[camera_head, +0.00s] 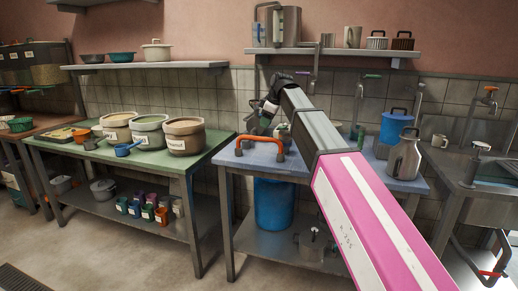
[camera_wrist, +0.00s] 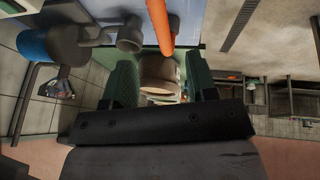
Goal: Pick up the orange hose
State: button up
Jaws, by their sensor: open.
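The orange hose (camera_head: 268,139) is a bent arch with darker ends on the blue-topped table (camera_head: 228,158). In the wrist view the orange hose (camera_wrist: 158,20) enters from the top edge, and its rest is out of frame. My gripper (camera_head: 266,112) is just above and behind the hose in the head view, small and partly hidden by the arm. In the wrist view my gripper (camera_wrist: 160,65) shows two green finger pads set well apart, with nothing held between them. The hose lies past the fingertips, apart from the pads.
A blue bucket (camera_head: 396,127) and a metal jug (camera_head: 404,155) stand at the table's right. The green table (camera_head: 65,150) at left holds several tubs. A shelf (camera_head: 340,53) hangs above. A sink (camera_head: 490,172) is at far right.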

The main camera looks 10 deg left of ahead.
aim_at(259, 138)
jog(key=x, duration=1)
jog(key=shift+a+f, duration=0.1)
jog(key=shift+a, duration=0.05)
jog(key=shift+f, duration=0.2)
jog(key=shift+f, duration=0.2)
dwell(0.4)
grip_shut()
